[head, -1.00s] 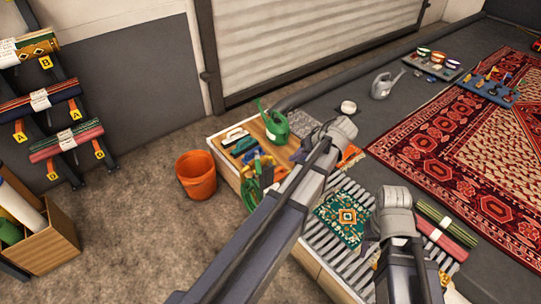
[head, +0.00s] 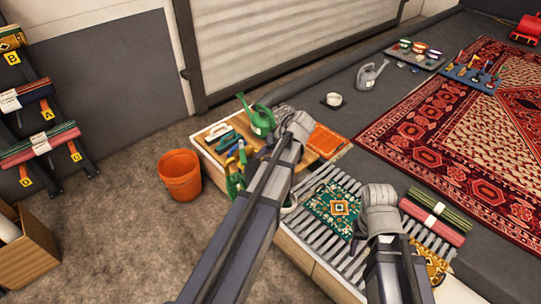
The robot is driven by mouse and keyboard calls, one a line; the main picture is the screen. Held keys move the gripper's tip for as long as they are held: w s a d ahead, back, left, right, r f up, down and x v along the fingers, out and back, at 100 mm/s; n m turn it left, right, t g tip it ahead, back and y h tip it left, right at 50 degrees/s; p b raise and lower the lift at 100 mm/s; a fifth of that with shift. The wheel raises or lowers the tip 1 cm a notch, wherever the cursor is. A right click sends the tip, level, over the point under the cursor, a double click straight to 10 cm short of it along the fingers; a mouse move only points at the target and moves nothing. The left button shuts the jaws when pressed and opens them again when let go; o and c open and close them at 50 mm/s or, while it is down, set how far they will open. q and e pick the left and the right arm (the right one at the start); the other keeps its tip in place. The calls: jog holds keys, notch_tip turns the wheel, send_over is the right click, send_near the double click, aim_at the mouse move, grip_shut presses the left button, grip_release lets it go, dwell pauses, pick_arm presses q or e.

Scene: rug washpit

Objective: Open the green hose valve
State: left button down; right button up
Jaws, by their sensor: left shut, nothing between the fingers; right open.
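A green hose (head: 235,183) hangs in a bundle at the left end of the low bench (head: 208,152), beside the orange bucket. I cannot make out a separate green valve; my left arm covers part of that end of the bench. My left gripper (head: 264,154) is over the bench's left part, close to the hand tools and right of the hose. It is shut and empty, its fingers small and partly hidden by its wrist. My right gripper (head: 357,240) is open and empty over the slatted part of the bench, near a green patterned mat (head: 336,207).
An orange bucket (head: 180,175) is on the floor to the left. Rolled rugs (head: 432,222) lie at right.

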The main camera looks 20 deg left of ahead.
aim_at(241, 159)
pick_arm(q)
jog(key=shift+s+a+r, duration=0.15)
jog(key=shift+s+a, duration=0.75)
jog(key=shift+a, duration=0.25)
jog(key=shift+s, duration=0.15)
jog(key=shift+s+a+m+t, duration=0.35)
jog(key=shift+s+m+t, duration=0.15)
jog(key=shift+m, duration=0.25)
jog(key=shift+s+a+m+t, duration=0.4)
jog(key=shift+s+m, duration=0.15)
jog(key=shift+m, duration=0.2)
jog(key=shift+a, duration=0.15)
jog(key=shift+s+a, duration=0.4)
jog(key=shift+a, duration=0.3)
jog(key=shift+s+a, duration=0.35)
jog(key=shift+a, duration=0.3)
jog(key=shift+w, duration=0.1)
jog(key=shift+w+d, duration=0.35)
jog(key=shift+w, duration=0.25)
jog(key=shift+d, duration=0.15)
